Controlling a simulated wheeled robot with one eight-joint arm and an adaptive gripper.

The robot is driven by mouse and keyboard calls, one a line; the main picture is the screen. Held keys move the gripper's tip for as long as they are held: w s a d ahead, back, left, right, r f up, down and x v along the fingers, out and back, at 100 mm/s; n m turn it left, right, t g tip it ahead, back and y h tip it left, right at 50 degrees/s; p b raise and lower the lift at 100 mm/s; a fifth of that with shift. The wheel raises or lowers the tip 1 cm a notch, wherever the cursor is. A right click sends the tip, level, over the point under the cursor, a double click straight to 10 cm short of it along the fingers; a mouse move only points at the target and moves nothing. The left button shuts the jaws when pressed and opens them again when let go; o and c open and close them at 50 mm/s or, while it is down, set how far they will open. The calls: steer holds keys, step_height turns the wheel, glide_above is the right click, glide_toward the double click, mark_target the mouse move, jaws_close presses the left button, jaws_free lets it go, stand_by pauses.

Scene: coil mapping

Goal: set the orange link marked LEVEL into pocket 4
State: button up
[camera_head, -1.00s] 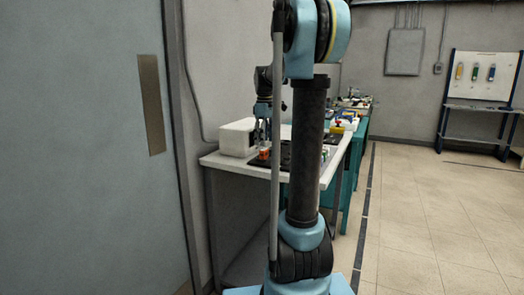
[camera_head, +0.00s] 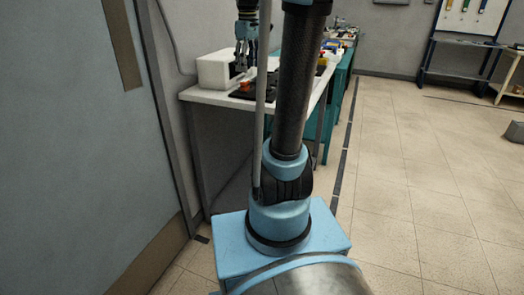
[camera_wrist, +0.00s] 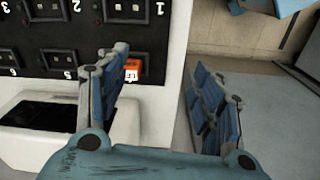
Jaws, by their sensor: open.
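The orange link (camera_wrist: 132,71) is at the edge of the black board (camera_wrist: 70,30) in the wrist view. Its white label is partly covered by my left finger, so only its first letters show. It also shows as a small orange piece (camera_head: 246,86) on the table in the head view. My gripper (camera_wrist: 162,72) is open and empty, with its fingers wide apart. The left finger overlaps the link in the picture; the right one is over the floor beyond the table edge. The gripper (camera_head: 246,62) hangs above the board in the head view. Pocket 4 cannot be made out behind the finger.
A white box (camera_head: 213,70) with a dark opening stands beside the board on the white table (camera_head: 205,97). A teal bench (camera_head: 340,84) with assorted items stands behind. A grey door (camera_head: 70,150) is close on the left. The tiled floor at right is mostly open.

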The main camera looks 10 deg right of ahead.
steer(key=s+f+m+t, duration=0.1)
steer(key=s+f+m, duration=0.7)
steer(key=s+f, duration=1.6)
steer(key=s, duration=0.3)
steer(key=shift+s+a+f+m+t, duration=0.15)
steer(key=shift+a+f+m+t, duration=0.15)
steer(key=shift+a+t, duration=0.1)
steer(key=shift+w+f, duration=0.15)
steer(key=shift+w, duration=0.25)
